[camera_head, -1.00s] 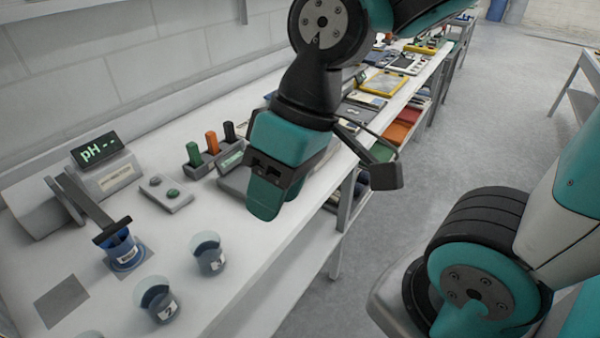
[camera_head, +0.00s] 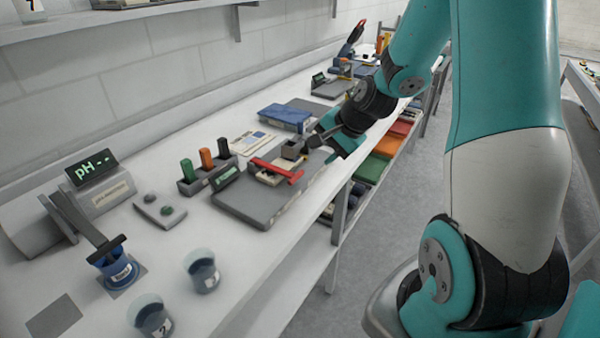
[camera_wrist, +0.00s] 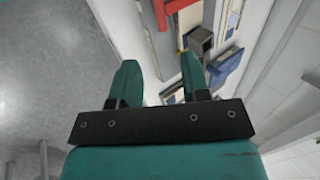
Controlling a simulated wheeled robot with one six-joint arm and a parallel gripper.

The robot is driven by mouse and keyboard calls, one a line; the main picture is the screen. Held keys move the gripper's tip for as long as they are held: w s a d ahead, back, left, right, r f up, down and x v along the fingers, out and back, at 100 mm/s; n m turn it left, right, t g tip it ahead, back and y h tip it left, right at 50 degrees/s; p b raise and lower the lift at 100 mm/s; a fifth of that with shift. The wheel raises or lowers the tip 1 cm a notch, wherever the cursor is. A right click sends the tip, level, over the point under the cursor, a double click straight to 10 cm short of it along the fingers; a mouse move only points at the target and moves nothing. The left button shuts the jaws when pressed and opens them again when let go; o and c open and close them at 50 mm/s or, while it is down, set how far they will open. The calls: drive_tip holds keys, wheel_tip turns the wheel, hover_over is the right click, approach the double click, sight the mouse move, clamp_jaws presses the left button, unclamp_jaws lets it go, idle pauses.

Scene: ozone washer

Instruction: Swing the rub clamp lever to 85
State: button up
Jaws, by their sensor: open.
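A red bar (camera_head: 277,170) lies across a small pale fixture on a grey baseplate (camera_head: 248,205) on the bench. It looks like the rub clamp lever, but no label or angle mark is readable. In the wrist view, part of the red bar (camera_wrist: 172,10) shows at the top edge. My gripper (camera_head: 328,134) is at the bench's front edge, just right of and beyond the fixture. In the wrist view its two teal fingers (camera_wrist: 160,64) are apart with nothing held between them. The gripper hides part of the baseplate's far right side.
A small dark block (camera_head: 293,149) stands close to the red bar. A blue box (camera_head: 285,117) lies behind. A rack with green, orange and black handles (camera_head: 206,167) stands left of the baseplate. Beakers (camera_head: 203,271) and a pH meter (camera_head: 98,183) are further left.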

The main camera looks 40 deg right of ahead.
sight(298, 176)
drive_tip(key=p+x, duration=0.1)
drive_tip(key=x, duration=1)
drive_tip(key=shift+w+f+p, duration=0.2)
drive_tip(key=shift+f+p, duration=0.1)
drive_tip(key=shift+f, duration=0.05)
clamp_jaws()
